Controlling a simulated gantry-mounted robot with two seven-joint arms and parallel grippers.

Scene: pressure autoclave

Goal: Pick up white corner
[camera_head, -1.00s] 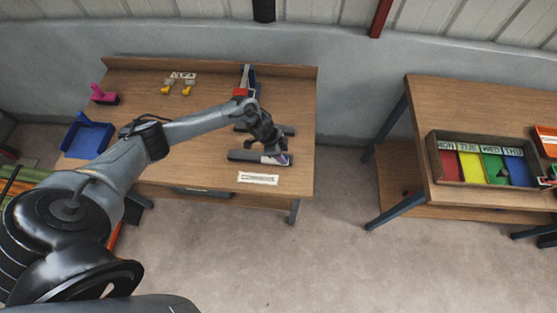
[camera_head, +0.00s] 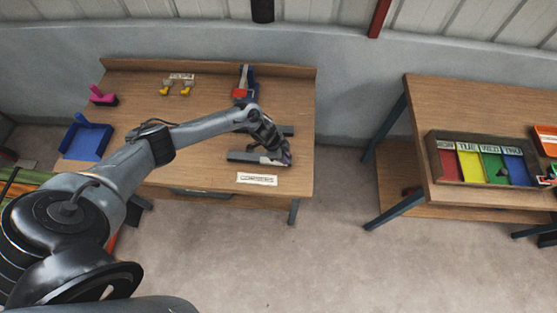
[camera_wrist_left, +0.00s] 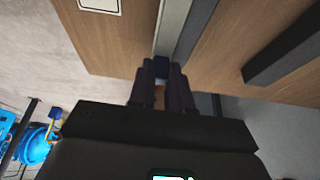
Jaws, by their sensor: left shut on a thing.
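My left gripper (camera_head: 284,158) is at the right end of a dark grey bar on the left wooden table, just behind the "CORNERS" label (camera_head: 257,179). Its fingers are shut on a small pale piece, the white corner (camera_head: 269,160), which is mostly hidden by the fingers in the head view. In the left wrist view the fingertips (camera_wrist_left: 163,72) are close together at the end of the grey bar (camera_wrist_left: 185,30).
A second dark bar (camera_head: 287,130) lies behind. A red and blue tool (camera_head: 243,85), yellow pieces (camera_head: 175,90), a pink tool (camera_head: 101,96) and a blue dustpan (camera_head: 87,138) are on the same table (camera_head: 215,110). A day-labelled tray (camera_head: 440,160) stands on the right table.

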